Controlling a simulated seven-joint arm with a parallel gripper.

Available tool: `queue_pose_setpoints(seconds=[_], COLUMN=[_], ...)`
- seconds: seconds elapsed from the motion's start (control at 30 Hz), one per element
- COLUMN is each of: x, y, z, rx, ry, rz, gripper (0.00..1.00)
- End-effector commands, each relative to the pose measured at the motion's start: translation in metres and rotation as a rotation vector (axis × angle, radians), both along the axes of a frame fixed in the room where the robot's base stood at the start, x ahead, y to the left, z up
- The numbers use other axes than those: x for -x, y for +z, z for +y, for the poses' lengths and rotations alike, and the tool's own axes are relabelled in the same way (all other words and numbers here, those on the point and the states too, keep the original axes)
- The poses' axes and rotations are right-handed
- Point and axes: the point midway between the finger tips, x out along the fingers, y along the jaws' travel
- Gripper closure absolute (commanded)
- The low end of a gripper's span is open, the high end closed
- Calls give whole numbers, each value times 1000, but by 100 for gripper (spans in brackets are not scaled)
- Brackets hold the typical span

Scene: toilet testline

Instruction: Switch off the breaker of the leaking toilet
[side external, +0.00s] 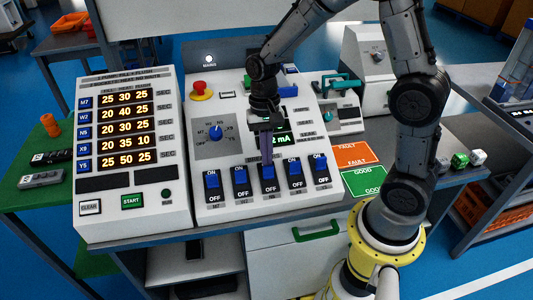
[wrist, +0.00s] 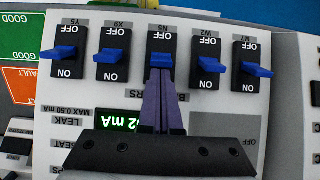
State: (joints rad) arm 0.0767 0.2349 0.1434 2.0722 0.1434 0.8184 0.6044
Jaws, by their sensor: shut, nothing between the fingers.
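A row of blue breaker levers sits on the front of the sloped panel, labelled M7 (side external: 212,180), W2 (side external: 240,176), N5 (side external: 268,171), X9 (side external: 294,168) and Y5 (side external: 319,164). ON is printed above each lever and OFF below. My gripper (side external: 266,158) is shut and empty, its purple fingertips at the middle lever, N5. In the upside-down wrist view the fingertips (wrist: 161,72) meet the N5 lever (wrist: 161,60) and partly cover it; contact is unclear. The green leak display (wrist: 117,119) is partly hidden by my gripper and shows "2 mA" at its end.
A blue selector knob (side external: 215,132) and red emergency button (side external: 202,90) lie behind the breakers. A timer panel (side external: 127,155) with lit numbers stands left. Orange FAULT (side external: 354,154) and green GOOD (side external: 363,182) plates lie right. Neighbouring levers stand close on both sides.

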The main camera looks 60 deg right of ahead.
Motion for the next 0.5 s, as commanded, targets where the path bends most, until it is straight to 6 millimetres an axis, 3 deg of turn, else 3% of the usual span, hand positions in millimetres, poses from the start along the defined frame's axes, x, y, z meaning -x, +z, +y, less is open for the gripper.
queue_pose_setpoints(seconds=[0.5], x=[6], y=[2], z=[6], rx=[91], ry=[4], rz=[-92], gripper=[100])
